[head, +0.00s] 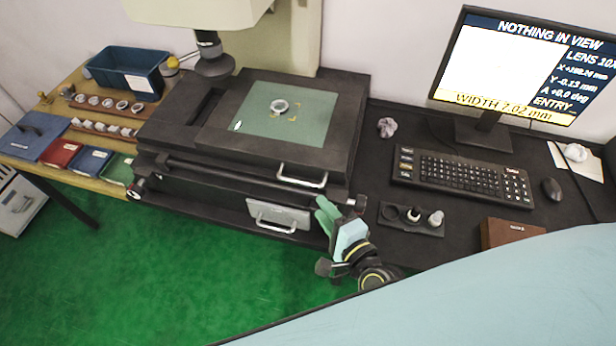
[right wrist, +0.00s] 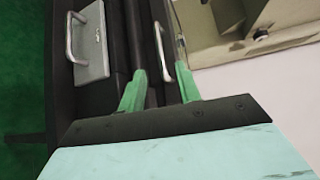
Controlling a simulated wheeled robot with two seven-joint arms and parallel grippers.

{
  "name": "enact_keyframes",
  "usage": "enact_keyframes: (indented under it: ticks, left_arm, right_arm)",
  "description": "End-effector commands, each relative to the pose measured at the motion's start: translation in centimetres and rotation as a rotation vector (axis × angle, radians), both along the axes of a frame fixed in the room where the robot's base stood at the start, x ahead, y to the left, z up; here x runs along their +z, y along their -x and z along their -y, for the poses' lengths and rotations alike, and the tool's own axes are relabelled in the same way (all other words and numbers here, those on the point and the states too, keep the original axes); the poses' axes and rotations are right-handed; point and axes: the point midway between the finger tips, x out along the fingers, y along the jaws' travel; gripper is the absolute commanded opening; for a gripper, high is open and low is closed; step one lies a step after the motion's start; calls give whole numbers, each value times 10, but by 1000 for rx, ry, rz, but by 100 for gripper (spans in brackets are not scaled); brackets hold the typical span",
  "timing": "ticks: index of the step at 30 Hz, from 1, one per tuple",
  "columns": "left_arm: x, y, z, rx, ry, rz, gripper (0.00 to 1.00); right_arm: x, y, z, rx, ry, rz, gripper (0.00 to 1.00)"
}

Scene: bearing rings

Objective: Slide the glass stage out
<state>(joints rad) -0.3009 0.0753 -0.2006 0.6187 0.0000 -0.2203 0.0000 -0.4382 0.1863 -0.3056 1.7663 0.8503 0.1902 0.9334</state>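The glass stage (head: 286,118) is a green-tinted plate set in a dark frame on the measuring machine. A small metal ring (head: 279,106) lies on it, in front and right of the lens (head: 213,62). A silver bar handle (head: 302,180) is on the front of the stage; it also shows in the right wrist view (right wrist: 159,52). My right gripper (head: 322,208) is below and right of that handle. Its green fingers (right wrist: 160,70) are apart, with the handle appearing between them in the picture; contact is not visible. My left gripper is not in view.
Below the stage, a grey drawer front (head: 279,216) has its own handle. To the right are a keyboard (head: 462,178), a monitor (head: 525,68) reading "NOTHING IN VIEW" and a small black holder (head: 411,218). A wooden bench with rings and a blue bin (head: 128,72) stands left. Green floor is open in front.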

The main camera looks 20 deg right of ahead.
Motion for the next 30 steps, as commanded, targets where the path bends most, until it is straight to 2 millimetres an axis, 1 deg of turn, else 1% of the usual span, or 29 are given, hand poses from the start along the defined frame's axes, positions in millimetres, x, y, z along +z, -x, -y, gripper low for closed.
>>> enact_keyframes:
  ticks: [1,3,9,12,15,21,29,30]
  left_arm:
    - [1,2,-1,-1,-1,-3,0]
    - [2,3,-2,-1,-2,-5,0]
    - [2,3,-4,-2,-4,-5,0]
    - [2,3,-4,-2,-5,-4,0]
    - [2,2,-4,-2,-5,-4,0]
    - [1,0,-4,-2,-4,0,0]
    - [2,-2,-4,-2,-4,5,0]
    - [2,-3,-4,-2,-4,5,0]
  right_arm:
    - [0,-12,-2,-3,-1,2,33]
    - [-2,-26,-4,-4,-1,3,33]
    - [-9,-66,-12,-5,-1,2,33]
    - [-12,-82,-16,-4,-1,0,33]
    - [-14,-94,-18,-4,-1,0,33]
    - [-16,-105,-20,-4,-1,-1,33]
    - [-16,-105,-20,-4,-1,-1,33]
    - [-16,-105,-20,-4,-1,-1,30]
